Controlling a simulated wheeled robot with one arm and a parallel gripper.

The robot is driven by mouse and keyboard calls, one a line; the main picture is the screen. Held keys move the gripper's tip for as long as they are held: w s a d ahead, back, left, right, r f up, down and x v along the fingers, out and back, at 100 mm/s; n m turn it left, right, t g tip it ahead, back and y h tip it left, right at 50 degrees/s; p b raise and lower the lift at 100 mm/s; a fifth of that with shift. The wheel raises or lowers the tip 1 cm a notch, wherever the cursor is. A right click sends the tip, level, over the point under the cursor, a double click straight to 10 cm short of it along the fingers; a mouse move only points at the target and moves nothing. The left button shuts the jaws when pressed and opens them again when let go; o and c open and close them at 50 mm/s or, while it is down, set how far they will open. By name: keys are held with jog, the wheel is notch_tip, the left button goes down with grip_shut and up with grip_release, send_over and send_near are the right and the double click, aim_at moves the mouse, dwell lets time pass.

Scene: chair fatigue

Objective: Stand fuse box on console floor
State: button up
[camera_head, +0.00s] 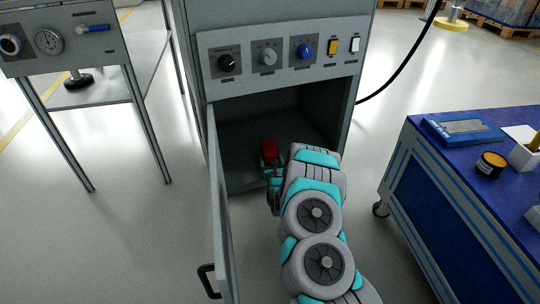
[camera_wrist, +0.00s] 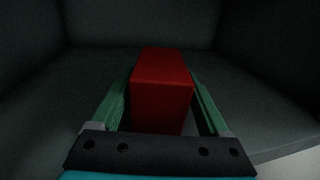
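The fuse box is a red block (camera_head: 269,152) inside the open lower compartment of the console (camera_head: 262,128). In the wrist view the red fuse box (camera_wrist: 163,90) appears upright on the dark compartment floor (camera_wrist: 80,70); its lower edge is partly hidden by my gripper. My gripper (camera_wrist: 161,82) reaches into the compartment with one green finger on each side of the box. A dark gap shows between the right finger and the box, and a narrower one on the left, so the fingers look open around it. In the head view my arm hides part of the gripper (camera_head: 272,178).
The console door (camera_head: 222,210) stands open left of my arm. Compartment walls close in at both sides and the back. A knob panel (camera_head: 285,60) is above the opening. A blue workbench (camera_head: 450,190) stands right, a gauge stand (camera_head: 62,42) left.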

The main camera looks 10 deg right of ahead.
jog(key=shift+o, duration=1.2)
jog(key=shift+s+r, duration=0.15)
jog(key=s+p, duration=0.2)
jog(key=s, duration=1)
jog(key=w+a+r+n+g+y, duration=0.1)
jog(key=a+r+n+g+y, duration=0.35)
jog(key=n, duration=0.45)
jog(key=s+a+r+n+g+h, duration=0.15)
jog(key=s+r+n+g, duration=0.25)
jog(key=s+r+n, duration=0.4)
jog(key=s+d+r+n+g+h, duration=0.1)
jog(key=s+n, duration=0.5)
jog(key=s, duration=0.8)
jog(key=s+d+r+n+g+h, duration=0.1)
jog(key=s+d+r+n+g, duration=0.2)
jog(key=s, duration=1.2)
jog(key=s+d+r+n+g+h, duration=0.1)
jog(key=s+d+r+n+g, duration=0.1)
jog(key=s+r+n+g, duration=0.5)
jog(key=s+r+n, duration=0.3)
jog(key=s, duration=0.4)
jog(key=shift+s+d+r+b, duration=0.15)
jog(key=shift+d+r+b, duration=0.05)
jog(key=shift+d+b, duration=0.15)
